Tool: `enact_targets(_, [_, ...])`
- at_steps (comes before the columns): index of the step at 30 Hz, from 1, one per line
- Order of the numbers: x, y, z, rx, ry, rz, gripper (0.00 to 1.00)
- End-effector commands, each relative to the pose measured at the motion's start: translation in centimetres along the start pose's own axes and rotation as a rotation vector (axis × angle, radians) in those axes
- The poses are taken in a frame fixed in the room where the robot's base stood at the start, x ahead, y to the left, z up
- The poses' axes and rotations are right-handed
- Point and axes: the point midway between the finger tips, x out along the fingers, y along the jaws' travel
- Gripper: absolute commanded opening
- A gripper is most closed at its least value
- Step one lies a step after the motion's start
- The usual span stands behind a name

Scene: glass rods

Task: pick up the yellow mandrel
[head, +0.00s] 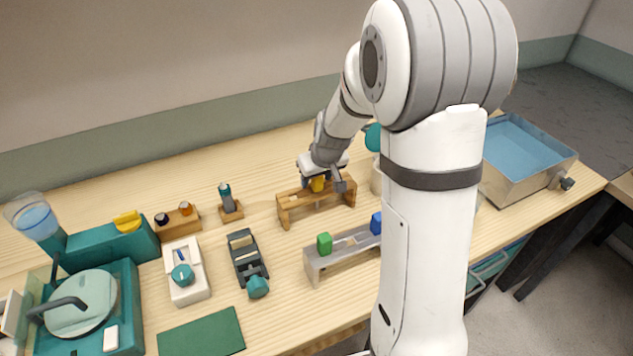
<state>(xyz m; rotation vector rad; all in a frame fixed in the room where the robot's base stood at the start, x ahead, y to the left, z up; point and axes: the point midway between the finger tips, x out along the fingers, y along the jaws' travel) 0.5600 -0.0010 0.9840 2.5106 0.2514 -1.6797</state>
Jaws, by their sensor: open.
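The yellow mandrel (317,184) shows as a small yellow piece at the wooden rack (291,206), right at my gripper. My gripper (327,182) is open and reaches down over the rack from behind, with its fingers close around or beside the yellow piece. I cannot tell whether the fingers touch it. Part of the mandrel and of the rack top is hidden by my gripper.
A grey rack (336,260) with a green block (324,243) and a blue block (376,223) stands in front. A black tool with a teal knob (257,286) lies to the left. A metal basin (520,180) is at the right. My arm hides part of the table.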

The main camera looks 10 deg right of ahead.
Motion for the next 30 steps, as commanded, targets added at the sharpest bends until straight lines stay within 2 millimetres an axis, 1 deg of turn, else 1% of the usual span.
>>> enact_targets(6, [0.06,0.02,-0.01,0.000,0.001,0.000,0.50])
enact_targets(24, [0.02,0.09,0.00,0.001,0.001,0.001,0.02])
enact_targets(30, [-0.03,0.11,-0.03,0.001,0.001,0.001,0.01])
